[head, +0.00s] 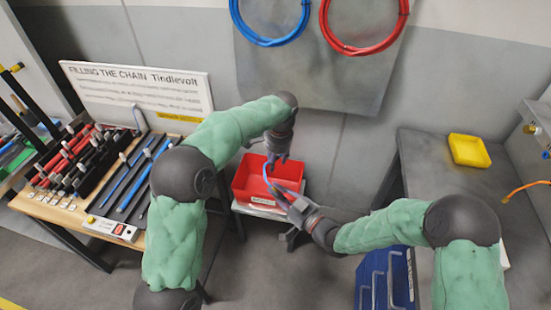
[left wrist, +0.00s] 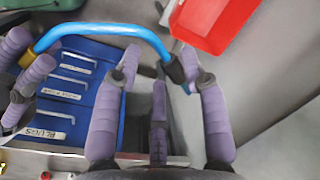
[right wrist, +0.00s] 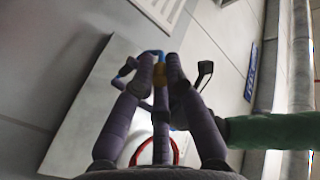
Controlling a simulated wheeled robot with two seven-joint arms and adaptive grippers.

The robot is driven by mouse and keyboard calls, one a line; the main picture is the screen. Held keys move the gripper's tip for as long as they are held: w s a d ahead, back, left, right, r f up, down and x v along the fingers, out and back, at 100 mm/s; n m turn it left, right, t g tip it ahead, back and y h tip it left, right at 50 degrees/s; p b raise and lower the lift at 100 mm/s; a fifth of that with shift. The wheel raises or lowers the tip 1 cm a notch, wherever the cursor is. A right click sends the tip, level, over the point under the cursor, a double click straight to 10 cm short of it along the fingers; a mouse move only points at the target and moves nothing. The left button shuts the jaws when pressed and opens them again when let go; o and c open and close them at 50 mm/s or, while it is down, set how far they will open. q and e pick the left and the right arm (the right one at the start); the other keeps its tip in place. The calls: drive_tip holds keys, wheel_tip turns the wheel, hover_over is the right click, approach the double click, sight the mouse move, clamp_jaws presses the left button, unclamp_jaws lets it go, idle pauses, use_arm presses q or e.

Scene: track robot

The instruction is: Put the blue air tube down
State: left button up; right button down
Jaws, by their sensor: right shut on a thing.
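The blue air tube (left wrist: 100,29) arcs across the left wrist view, from my right gripper at the left edge to a black end near my left fingers. My right gripper (right wrist: 160,68) is shut on the tube near a yellow-orange fitting (right wrist: 160,75). My left gripper (left wrist: 160,68) has its fingers spread, with the tube's black end (left wrist: 174,70) close to one finger; I cannot tell if they touch. In the head view, the tube (head: 265,173) shows as a short arc between the grippers, over the red bin (head: 240,181).
A wooden bench (head: 60,211) with tools is at left. Blue (head: 270,42) and red (head: 362,50) tube coils hang on the wall panel.

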use_arm(q)
clamp_jaws()
drive_tip(key=shift+s, duration=0.1)
use_arm(e)
drive_tip(key=c, duration=1.2)
unclamp_jaws()
drive_tip(key=shift+s+d, duration=0.1)
